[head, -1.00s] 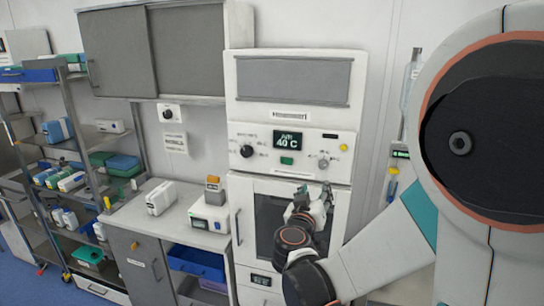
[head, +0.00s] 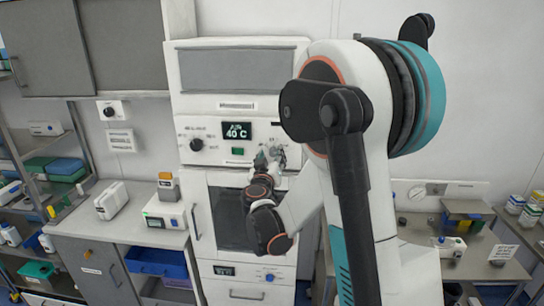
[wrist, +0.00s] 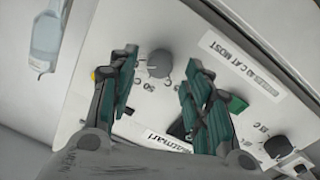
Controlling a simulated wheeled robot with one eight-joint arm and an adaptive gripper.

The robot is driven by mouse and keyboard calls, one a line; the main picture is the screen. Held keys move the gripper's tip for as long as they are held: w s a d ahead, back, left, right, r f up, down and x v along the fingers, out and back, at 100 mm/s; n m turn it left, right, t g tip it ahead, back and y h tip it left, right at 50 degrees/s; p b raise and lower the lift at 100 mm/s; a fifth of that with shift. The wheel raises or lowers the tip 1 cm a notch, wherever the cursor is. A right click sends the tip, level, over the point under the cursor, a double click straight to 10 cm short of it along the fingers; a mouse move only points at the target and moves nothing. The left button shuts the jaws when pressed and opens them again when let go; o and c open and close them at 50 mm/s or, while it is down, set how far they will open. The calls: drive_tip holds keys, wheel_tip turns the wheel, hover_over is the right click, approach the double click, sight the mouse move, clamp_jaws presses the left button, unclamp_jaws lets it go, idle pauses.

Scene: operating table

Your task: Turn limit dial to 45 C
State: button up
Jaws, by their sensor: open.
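The warming cabinet's control panel (head: 222,133) has a display (head: 237,131) reading "AIR 40 C". In the wrist view a grey dial (wrist: 159,64), with "50 C" printed beside it, sits between my open fingertips (wrist: 162,72). Whether the fingers touch it I cannot tell. In the head view my gripper (head: 267,160) is at the right part of the panel and largely covers this dial. A black knob (head: 196,145) is on the panel's left; it also shows in the wrist view (wrist: 278,147).
A green button (head: 238,151) lies between the two controls; it shows in the wrist view (wrist: 236,104) near my right finger. Below is the cabinet door (head: 196,205). A counter (head: 125,225) with devices stands left. My arm blocks the panel's right edge.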

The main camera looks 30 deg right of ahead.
drive_tip(key=shift+w+d, duration=0.45)
drive_tip(key=shift+w, duration=0.1)
drive_tip(key=c, duration=1.1)
drive_tip(key=shift+o, duration=0.2)
